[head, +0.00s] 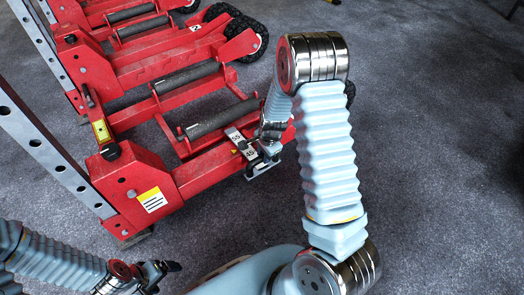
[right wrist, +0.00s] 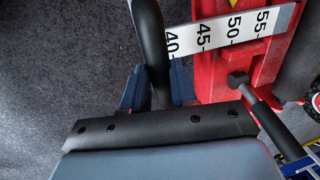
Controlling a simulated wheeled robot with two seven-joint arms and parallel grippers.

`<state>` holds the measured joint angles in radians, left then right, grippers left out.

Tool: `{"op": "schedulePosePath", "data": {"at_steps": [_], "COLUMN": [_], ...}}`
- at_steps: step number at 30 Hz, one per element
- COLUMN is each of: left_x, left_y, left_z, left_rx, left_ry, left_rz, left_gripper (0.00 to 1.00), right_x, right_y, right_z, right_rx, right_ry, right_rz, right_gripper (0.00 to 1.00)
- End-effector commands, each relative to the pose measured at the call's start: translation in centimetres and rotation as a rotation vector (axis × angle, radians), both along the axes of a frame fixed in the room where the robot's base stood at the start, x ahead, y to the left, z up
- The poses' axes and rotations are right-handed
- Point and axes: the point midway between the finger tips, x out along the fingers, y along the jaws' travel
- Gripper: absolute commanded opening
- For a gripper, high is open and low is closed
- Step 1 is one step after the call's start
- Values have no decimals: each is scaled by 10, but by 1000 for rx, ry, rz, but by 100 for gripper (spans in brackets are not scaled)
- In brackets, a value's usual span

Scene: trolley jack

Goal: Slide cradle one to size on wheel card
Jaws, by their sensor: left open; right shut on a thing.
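The nearest red cradle (head: 200,172) lies at the middle left of the head view, with dark rollers (head: 222,118) and a white size scale (head: 236,139). The right wrist view shows the scale (right wrist: 225,32) with 40, 45, 50 and 55. My right gripper (head: 264,158) is at the scale's near end. In the right wrist view its blue fingers (right wrist: 157,90) are shut on a black handle (right wrist: 151,40) beside the 40 mark. My left gripper (head: 166,270) is open and empty at the bottom left, apart from the cradle. I cannot pick out a wheel card for certain.
A second red cradle (head: 170,58) marked 2 and further red frames stand behind. A yellow and white label (head: 152,199) is on the near cradle's end block. A perforated grey rail (head: 50,155) rises at left. The grey floor (head: 440,120) at right is clear.

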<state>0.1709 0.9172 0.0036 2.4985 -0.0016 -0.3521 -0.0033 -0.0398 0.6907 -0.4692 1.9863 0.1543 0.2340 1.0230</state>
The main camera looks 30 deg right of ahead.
Motion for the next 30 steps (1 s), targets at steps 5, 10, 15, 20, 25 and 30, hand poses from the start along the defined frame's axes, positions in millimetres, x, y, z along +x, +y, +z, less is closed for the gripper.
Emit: {"op": "schedulePosePath", "data": {"at_steps": [5,10,15,20,25,30], "left_x": [0,0,0,0,0,1], "left_y": [0,0,0,0,1,2], "left_z": [0,0,0,2,11,24], "left_rx": [0,0,0,0,2,6], "left_ry": [-1,-1,0,-1,-1,-4], "left_rz": [0,0,0,0,2,3], "left_gripper": [89,89,89,89,89,89], "right_x": [2,2,2,1,-4,-12], "right_y": [0,0,0,0,0,0], "right_z": [0,0,0,6,37,80], "right_rx": [-1,-1,-1,-1,0,0], "right_ry": [-4,-5,-5,-6,-9,-9], "right_rz": [0,0,0,0,0,1], "right_gripper": [30,52,52,52,52,52]}}
